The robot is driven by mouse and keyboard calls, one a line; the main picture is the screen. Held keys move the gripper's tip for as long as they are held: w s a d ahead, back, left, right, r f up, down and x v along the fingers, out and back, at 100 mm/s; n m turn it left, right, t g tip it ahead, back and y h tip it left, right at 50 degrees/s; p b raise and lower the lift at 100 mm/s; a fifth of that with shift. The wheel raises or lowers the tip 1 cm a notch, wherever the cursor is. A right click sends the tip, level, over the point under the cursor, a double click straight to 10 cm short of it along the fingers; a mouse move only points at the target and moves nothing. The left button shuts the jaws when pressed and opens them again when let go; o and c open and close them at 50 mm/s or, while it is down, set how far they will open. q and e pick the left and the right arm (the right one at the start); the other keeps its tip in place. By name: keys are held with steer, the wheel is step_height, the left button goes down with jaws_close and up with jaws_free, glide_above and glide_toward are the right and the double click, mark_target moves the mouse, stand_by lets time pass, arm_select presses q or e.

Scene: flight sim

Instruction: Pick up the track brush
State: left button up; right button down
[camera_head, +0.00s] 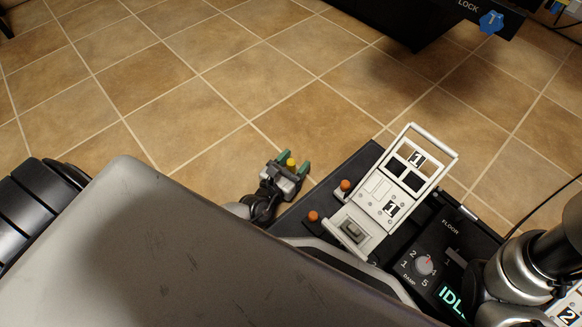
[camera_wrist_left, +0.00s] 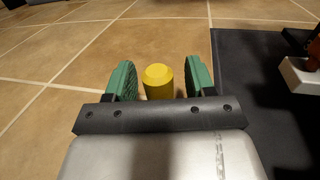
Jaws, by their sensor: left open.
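My left gripper (camera_head: 293,160) is open, with its two green fingers apart, over the tiled floor just left of the dark panel. It also shows in the left wrist view (camera_wrist_left: 158,70). A yellow rounded piece (camera_wrist_left: 158,83) stands between the fingers, with a gap on each side; I cannot tell whether it is part of the gripper or a separate thing. I see nothing that I can clearly name as the track brush. My right gripper is not in view.
A dark panel (camera_head: 332,182) right of the gripper bears a white framed device (camera_head: 383,192), orange-topped knobs (camera_head: 345,185) and a dial (camera_head: 424,265). A large grey surface (camera_head: 190,250) fills the lower left. A black unit (camera_head: 400,20) stands at the top. Tiled floor (camera_head: 150,90) is clear.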

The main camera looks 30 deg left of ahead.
arm_select(q)
steer(key=shift+w, duration=0.1)
steer(key=shift+c, duration=0.3)
steer(key=c, duration=0.9)
jaws_close()
steer(key=shift+r, duration=0.15)
